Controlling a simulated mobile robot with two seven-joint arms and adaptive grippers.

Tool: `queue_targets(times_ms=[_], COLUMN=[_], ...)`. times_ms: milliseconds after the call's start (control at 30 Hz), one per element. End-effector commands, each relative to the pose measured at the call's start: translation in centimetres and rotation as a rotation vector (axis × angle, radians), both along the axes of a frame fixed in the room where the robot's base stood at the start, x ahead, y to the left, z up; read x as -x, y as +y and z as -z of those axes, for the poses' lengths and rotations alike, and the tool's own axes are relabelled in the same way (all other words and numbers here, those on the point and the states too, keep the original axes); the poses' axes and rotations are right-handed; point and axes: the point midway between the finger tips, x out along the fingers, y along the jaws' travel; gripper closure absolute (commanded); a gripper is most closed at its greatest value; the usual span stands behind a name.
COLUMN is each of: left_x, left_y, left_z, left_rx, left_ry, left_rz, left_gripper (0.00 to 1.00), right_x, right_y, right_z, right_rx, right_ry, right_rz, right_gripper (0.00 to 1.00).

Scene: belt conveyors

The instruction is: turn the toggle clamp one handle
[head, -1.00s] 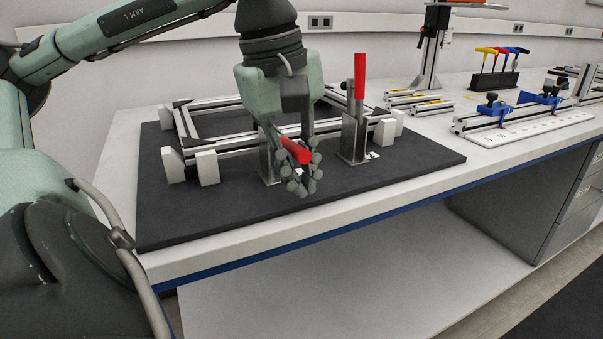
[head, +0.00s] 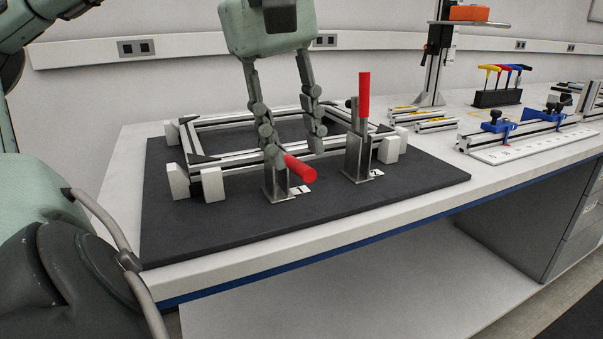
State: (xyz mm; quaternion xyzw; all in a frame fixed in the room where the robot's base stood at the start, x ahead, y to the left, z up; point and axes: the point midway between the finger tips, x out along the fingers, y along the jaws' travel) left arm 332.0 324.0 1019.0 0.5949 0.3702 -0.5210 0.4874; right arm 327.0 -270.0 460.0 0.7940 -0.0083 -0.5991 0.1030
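Two toggle clamps stand at the front of an aluminium frame (head: 240,160). The left clamp (head: 277,185) has its red handle (head: 300,168) lowered, pointing towards me. The right clamp (head: 356,155) has its red handle (head: 364,95) upright. Small white labels lie by both clamps; I cannot read for sure which is one. My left gripper (head: 295,150) is open, its fingers spread and pointing down. One finger is close to the left clamp's handle, and the other hangs between the two clamps. Nothing is held. I cannot tell whether the near finger touches the clamp. My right gripper is not in view.
The frame rests with white blocks (head: 213,184) on a dark mat (head: 225,235). To the right are a hex-key stand (head: 497,98), a rail fixture with blue clamps (head: 500,125) and a vertical post (head: 436,65). The mat's front is clear.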

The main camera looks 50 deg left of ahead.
Motion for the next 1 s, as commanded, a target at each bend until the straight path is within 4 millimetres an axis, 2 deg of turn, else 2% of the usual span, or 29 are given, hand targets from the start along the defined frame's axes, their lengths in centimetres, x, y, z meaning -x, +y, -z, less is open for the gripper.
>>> queue_targets(times_ms=[100, 200, 567, 700, 767, 867, 1000], left_x=[0.3, 0.6, 0.7, 0.7, 0.7, 0.7, 0.7], left_y=[0.2, 0.2, 0.2, 0.3, 0.4, 0.8, 1.6], left_z=[-2.0, -3.0, -3.7, -3.9, -4.1, -4.7, -6.1], left_rx=[-0.002, 0.000, 0.000, 0.009, 0.028, 0.081, 0.168], left_ry=[-0.001, 0.000, 0.001, 0.010, 0.030, 0.093, 0.220], left_rz=[-0.003, -0.001, 0.001, -0.036, -0.112, -0.359, -0.887], left_gripper=[0.67, 0.67, 0.67, 0.82, 0.89, 1.00, 1.00], right_x=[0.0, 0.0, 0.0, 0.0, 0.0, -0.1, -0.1], right_y=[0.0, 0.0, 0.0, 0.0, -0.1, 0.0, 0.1], right_z=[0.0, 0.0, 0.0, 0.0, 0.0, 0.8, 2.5], right_rx=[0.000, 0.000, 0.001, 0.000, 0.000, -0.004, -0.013], right_ry=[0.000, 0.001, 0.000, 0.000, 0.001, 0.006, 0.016], right_rz=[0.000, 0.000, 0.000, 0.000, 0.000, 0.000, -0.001], right_gripper=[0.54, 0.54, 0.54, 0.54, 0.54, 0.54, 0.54])
